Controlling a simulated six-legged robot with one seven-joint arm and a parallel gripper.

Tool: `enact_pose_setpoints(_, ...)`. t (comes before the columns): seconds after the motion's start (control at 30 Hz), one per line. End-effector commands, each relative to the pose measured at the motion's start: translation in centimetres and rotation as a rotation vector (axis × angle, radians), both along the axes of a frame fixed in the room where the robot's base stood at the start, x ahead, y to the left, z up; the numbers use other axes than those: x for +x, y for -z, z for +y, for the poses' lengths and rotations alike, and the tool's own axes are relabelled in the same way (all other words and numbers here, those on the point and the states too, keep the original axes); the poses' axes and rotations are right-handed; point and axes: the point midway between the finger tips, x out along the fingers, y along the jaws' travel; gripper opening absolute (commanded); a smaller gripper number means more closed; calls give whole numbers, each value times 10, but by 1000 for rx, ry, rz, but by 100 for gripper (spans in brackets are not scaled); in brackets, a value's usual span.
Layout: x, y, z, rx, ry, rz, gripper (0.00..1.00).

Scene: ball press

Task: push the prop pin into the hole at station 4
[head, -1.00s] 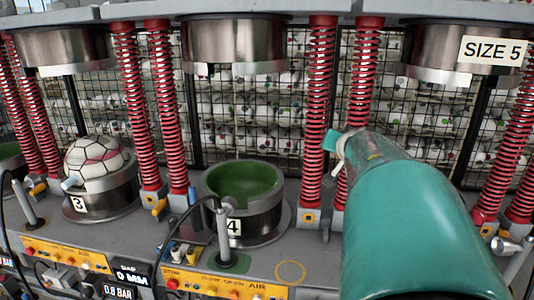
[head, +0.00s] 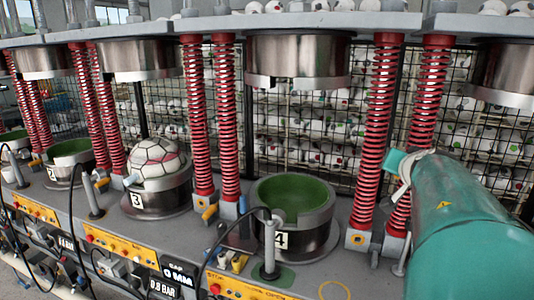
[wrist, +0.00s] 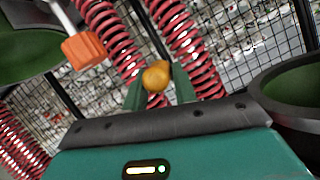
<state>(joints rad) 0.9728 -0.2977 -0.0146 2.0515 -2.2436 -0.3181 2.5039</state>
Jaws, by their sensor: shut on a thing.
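In the wrist view, my gripper (wrist: 158,88) is shut on a rounded orange-yellow piece, seemingly the head of the prop pin (wrist: 156,76). The rest of the pin is hidden. In the head view, my teal arm fills the right side and its front end is in front of the red springs right of station 4; the fingers cannot be made out there. Station 4 (head: 283,241) has an open, empty green-lined cup (head: 293,195). A grey block with an orange-ringed spot (head: 358,239) is at a spring foot to its right; I cannot tell if this is the hole.
A patterned ball (head: 157,162) sits in the station 3 cup. Metal press heads (head: 297,62) hang above on red springs (head: 380,130). A post with a black hose (head: 269,245) stands before station 4. An orange block on a grey rod (wrist: 85,48) is near my gripper. Wire mesh stands behind.

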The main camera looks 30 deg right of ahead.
Motion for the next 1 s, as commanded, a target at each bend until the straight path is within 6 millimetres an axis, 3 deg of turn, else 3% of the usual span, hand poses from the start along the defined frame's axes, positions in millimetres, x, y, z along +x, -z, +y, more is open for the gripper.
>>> enact_pose_setpoints(1.0,-32,-4,34,-6,5,-2,0)
